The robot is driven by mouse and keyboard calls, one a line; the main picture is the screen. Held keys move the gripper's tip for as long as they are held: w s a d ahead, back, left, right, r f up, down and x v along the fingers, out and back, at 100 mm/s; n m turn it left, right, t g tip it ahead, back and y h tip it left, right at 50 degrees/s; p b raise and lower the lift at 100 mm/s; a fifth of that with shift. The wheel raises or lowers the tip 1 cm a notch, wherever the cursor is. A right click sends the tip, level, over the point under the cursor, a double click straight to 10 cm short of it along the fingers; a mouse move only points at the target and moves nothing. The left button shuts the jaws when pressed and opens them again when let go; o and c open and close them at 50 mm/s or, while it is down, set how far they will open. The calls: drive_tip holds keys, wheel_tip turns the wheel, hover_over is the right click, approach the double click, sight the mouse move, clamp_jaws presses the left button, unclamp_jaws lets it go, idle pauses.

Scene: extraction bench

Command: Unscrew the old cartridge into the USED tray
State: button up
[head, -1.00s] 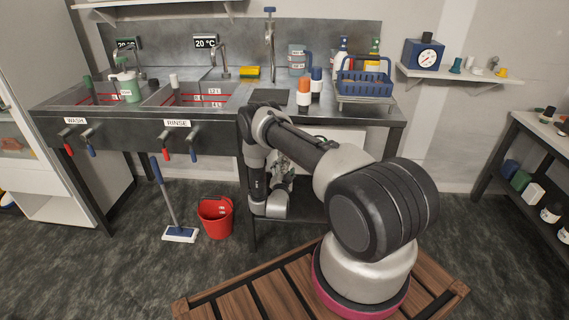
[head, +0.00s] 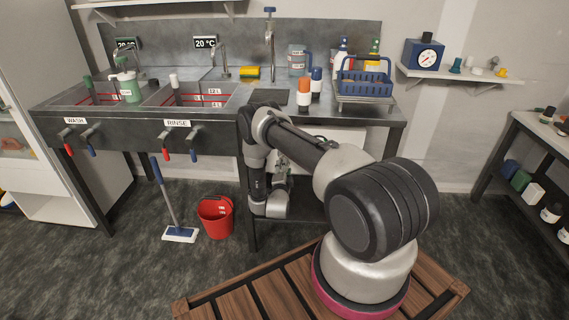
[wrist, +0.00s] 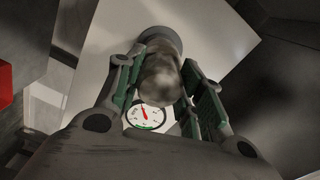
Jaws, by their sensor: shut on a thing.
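The old cartridge (wrist: 160,78) shows in the wrist view as a cloudy grey-brown cylinder below a wider grey head (wrist: 160,38). My gripper (wrist: 158,84) is shut on it, with a green-padded finger on each side. In the head view my gripper (head: 282,168) is under the bench, small and partly hidden by my own arm. The cartridge cannot be made out there. I cannot make out a tray marked USED in either view.
A round gauge (wrist: 147,116) with a red needle sits close by the cartridge, in front of a pale panel (wrist: 105,50). The bench top (head: 385,108) is above my gripper. A red bucket (head: 216,217) and a mop (head: 180,233) stand on the floor to the left.

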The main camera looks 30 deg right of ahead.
drive_tip(key=n, duration=1)
drive_tip(key=shift+n, duration=0.3)
drive_tip(key=n, duration=0.5)
drive_tip(key=shift+n, duration=0.3)
drive_tip(key=n, duration=0.5)
drive_tip(key=o, duration=1.2)
drive_tip(key=shift+n, duration=0.4)
drive_tip(key=shift+c, duration=0.2)
